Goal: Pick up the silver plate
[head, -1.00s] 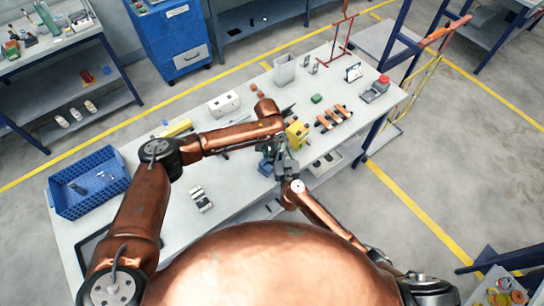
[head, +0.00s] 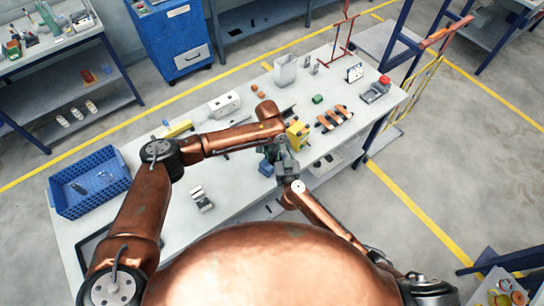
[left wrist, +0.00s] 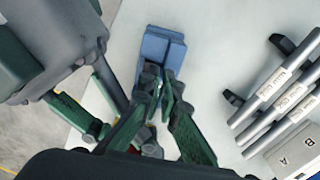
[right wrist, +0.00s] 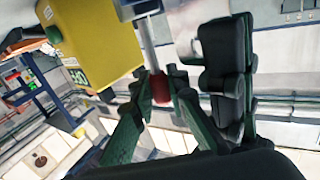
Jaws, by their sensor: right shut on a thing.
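A small rack (head: 201,198) of silver bar-like plates stands on the workbench (head: 240,175). The left wrist view shows these labelled silver plates (left wrist: 272,92) side by side at right, apart from my gripper. My left gripper (left wrist: 163,92) has its fingertips together with nothing clear between them, above a blue block (left wrist: 160,50). In the head view my left gripper (head: 277,155) is close beside my right one and partly covers it. In the right wrist view my right gripper (right wrist: 160,88) is shut on a red-ended piece below a silver shaft (right wrist: 150,48). Its full shape is hidden.
A yellow device (head: 297,133) stands close to the grippers. A blue crate (head: 90,183) is at the bench's left end. A white box (head: 224,104), a grey bin (head: 285,70) and orange-and-black rollers (head: 334,117) stand farther back. Bare bench lies around the small plate rack.

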